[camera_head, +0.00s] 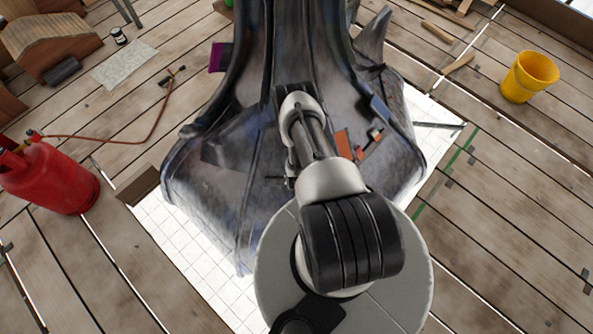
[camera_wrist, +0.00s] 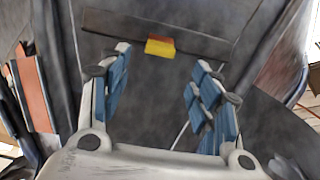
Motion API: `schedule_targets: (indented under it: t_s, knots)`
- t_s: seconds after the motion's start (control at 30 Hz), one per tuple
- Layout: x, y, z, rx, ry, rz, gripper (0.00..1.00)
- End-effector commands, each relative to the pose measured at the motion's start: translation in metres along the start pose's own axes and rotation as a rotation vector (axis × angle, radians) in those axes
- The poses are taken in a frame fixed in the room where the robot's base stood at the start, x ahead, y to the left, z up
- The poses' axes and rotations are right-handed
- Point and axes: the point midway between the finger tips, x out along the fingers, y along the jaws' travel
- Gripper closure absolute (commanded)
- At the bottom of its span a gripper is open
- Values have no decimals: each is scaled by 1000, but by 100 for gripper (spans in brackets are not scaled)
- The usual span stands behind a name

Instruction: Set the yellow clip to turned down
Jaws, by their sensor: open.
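The yellow clip (camera_wrist: 160,48) shows in the wrist view as a small block with a red upper edge. It sits at the lower edge of a dark strip (camera_wrist: 115,25) on the grey metal finial. My gripper (camera_wrist: 157,75) is open, with its blue-padded fingers spread left and right. The clip is beyond the fingertips, roughly midway between them, and nothing is held. In the head view the finial (camera_head: 215,180) stands behind my arm. The clip and my fingertips cannot be made out there, as my arm covers that area.
A red gas cylinder (camera_head: 55,178) with a hose stands at left, and a yellow bucket (camera_head: 528,77) at upper right. A purple piece (camera_head: 217,57) and an orange piece (camera_head: 343,144) are on the finial.

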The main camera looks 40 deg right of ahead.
Motion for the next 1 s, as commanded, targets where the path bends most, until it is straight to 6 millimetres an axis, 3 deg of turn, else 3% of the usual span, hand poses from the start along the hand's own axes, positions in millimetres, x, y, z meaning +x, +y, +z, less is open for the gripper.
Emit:
schedule_targets:
  t_s: [0.03, 0.2, 0.43, 0.63, 0.93, 1.0]
  knots:
    - [16, 0, 2, 1, 2, 0, 43]
    - [54, 0, 2, 0, 1, 0, 43]
    - [92, 0, 2, -1, 0, 0, 43]
    - [106, 0, 0, 0, 0, 0, 43]
    - [107, 0, 0, -1, -1, 0, 43]
    - [107, 0, 0, -1, -1, 0, 46]
